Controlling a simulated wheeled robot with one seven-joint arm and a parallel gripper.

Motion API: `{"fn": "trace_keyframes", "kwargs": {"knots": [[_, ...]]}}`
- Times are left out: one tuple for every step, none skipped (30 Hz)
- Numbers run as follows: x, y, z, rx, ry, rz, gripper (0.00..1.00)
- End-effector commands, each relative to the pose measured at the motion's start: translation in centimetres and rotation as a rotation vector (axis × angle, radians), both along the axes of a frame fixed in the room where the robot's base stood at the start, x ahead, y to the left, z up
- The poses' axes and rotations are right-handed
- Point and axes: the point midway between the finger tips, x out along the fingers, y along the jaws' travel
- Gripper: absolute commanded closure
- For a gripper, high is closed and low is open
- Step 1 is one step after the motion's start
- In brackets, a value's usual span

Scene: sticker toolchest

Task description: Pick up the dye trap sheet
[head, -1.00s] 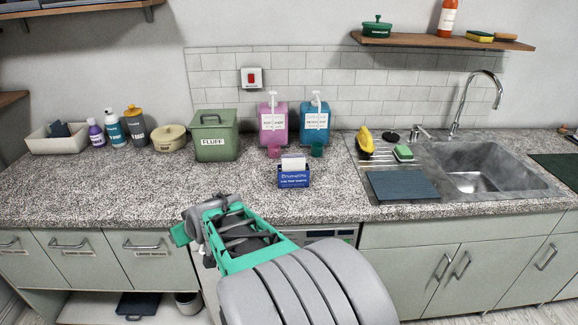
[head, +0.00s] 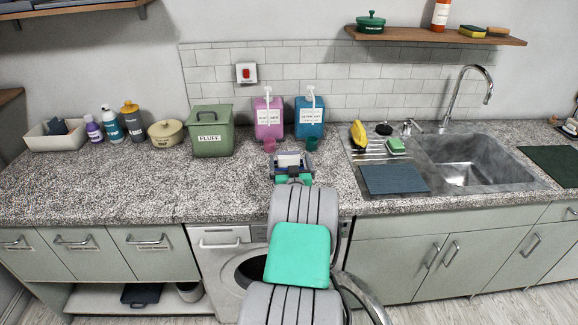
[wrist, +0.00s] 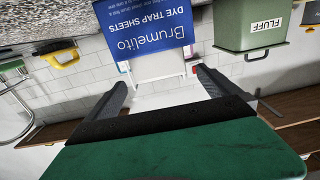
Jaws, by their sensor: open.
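The blue box of dye trap sheets (wrist: 140,25) stands on the counter below the soap dispensers. In the wrist view it appears upside down at the top. A white dye trap sheet (wrist: 168,85) sticks out of the box's opening. My gripper (wrist: 162,80) is open, with one dark finger on each side of the sheet in that view. I cannot tell whether the fingers touch it. In the head view my gripper (head: 292,175) is in front of the box and hides most of it. The white sheet (head: 289,160) shows just above the gripper.
A pink dispenser (head: 268,122) and a teal dispenser (head: 309,122) stand close behind the box. The green FLUFF bin (head: 211,135) is to the left. A drying mat (head: 394,179) and the sink (head: 470,170) are to the right. The counter at left front is clear.

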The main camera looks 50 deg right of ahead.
Motion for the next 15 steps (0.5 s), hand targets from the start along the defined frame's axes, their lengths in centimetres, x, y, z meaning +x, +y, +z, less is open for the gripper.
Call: {"fn": "trace_keyframes", "kwargs": {"knots": [[0.26,-0.18,-0.04,0.001,0.001,0.001,0.00],[0.33,-0.24,-0.08,0.001,0.001,0.001,0.00],[0.36,-0.29,-0.09,0.001,0.001,0.001,0.00],[0.37,-0.30,-0.10,0.001,0.001,0.001,0.00],[0.35,-0.29,-0.10,0.001,0.001,0.001,0.00],[0.35,-0.28,-0.10,0.001,0.001,0.001,0.00],[0.35,-0.28,-0.10,0.001,0.001,0.001,0.00],[0.35,-0.28,-0.10,0.001,0.001,0.001,0.01],[0.34,-0.27,-0.10,0.001,0.001,0.001,0.04],[0.34,-0.27,-0.10,0.001,0.001,0.001,0.07],[0.33,-0.26,-0.09,0.001,0.001,0.001,0.09],[0.33,-0.26,-0.09,0.001,0.001,0.001,0.12],[0.33,-0.26,-0.09,0.001,0.001,0.001,0.15],[0.33,-0.26,-0.09,0.001,0.001,0.001,0.17],[0.33,-0.26,-0.08,0.001,0.001,0.001,0.20]]}}
